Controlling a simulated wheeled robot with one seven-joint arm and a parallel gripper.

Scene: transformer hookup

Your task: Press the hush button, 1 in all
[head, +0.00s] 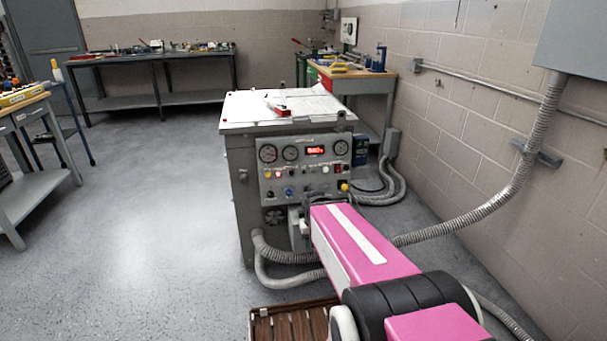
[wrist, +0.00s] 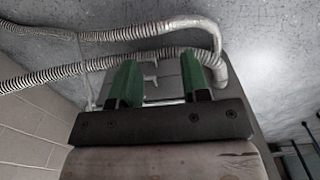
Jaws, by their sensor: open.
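The grey transformer cabinet (head: 243,190) stands ahead in the head view, with a control panel (head: 280,183) on its front. The panel has round gauges, a red lit display (head: 315,150), small coloured lamps and knobs, and a yellow button (head: 344,186) at its lower right. I cannot tell which control is the hush button. My pink arm reaches to the lower part of the panel and hides some of it. My gripper (wrist: 160,75) shows two green fingers apart with nothing between them. Grey cabinet surface and hoses lie beyond the fingers in the wrist view.
Ribbed grey hoses (head: 285,256) run from the cabinet's base; another conduit (head: 520,165) climbs the right wall. A brown slatted crate (head: 275,325) is on the floor at the front. Workbenches stand at the back (head: 150,55) and left (head: 40,185). The left floor is clear.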

